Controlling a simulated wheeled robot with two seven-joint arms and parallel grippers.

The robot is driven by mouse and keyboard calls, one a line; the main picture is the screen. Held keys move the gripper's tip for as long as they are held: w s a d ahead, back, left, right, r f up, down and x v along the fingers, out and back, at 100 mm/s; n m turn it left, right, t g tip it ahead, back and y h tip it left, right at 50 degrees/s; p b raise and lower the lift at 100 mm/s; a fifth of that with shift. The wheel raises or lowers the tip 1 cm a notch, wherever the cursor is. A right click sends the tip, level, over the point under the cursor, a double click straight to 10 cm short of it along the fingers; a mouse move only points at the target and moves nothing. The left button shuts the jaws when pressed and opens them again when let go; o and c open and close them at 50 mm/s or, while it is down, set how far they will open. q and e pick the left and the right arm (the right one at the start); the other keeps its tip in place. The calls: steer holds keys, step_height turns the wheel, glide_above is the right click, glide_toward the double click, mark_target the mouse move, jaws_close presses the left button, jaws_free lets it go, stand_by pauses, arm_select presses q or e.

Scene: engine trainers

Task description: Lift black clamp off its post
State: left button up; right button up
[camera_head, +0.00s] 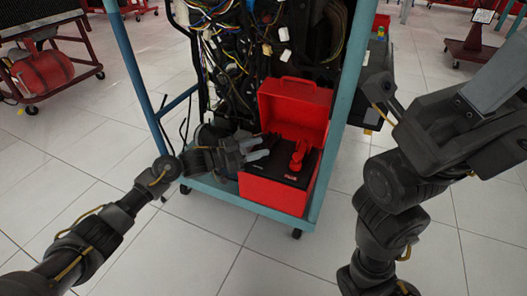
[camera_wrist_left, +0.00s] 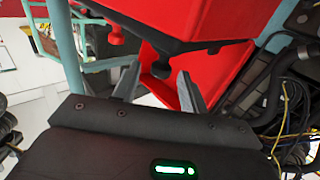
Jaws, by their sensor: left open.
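The red box (camera_head: 268,190) stands open on the cart's lower shelf, its lid raised at the back and its top black. A red clamp (camera_head: 298,153) stands on the right part of that top. My left gripper (camera_head: 263,149) is open over the left part of the top, its fingers pointing right toward the red clamp. The black clamp is hard to make out against the black top and the gripper. No held object shows.
The teal cart frame (camera_head: 338,100) has an upright close right of the box and another at left. Loose wiring (camera_head: 228,60) hangs above and behind the box. The tiled floor in front is clear.

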arm_select(q)
steer(key=shift+b+x, duration=0.35)
steer(key=shift+x, duration=0.85)
jaws_close()
